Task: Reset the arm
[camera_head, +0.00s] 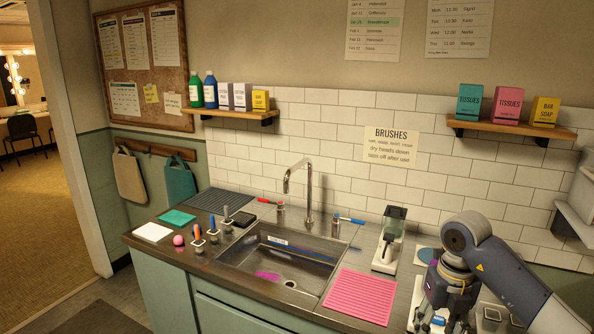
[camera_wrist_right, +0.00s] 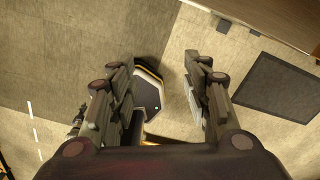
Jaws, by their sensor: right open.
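My right arm comes in from the right in the head view, bent at the elbow. Its gripper (camera_head: 447,316) hangs downward in front of the right part of the counter and hides some of what lies there. In the right wrist view the gripper (camera_wrist_right: 164,70) has its two fingers wide apart with nothing between them. Below it are the floor and a dark, light-edged base that seems to be mine. My left gripper is not in view.
The counter (camera_head: 205,262) holds a sink (camera_head: 255,262), a pink ribbed mat (camera_head: 360,296), a clear-topped dispenser (camera_head: 389,244) and several brushes in stands. A cabinet edge (camera_wrist_right: 265,22) and dark floor mat (camera_wrist_right: 274,88) show in the wrist view. The floor around is clear.

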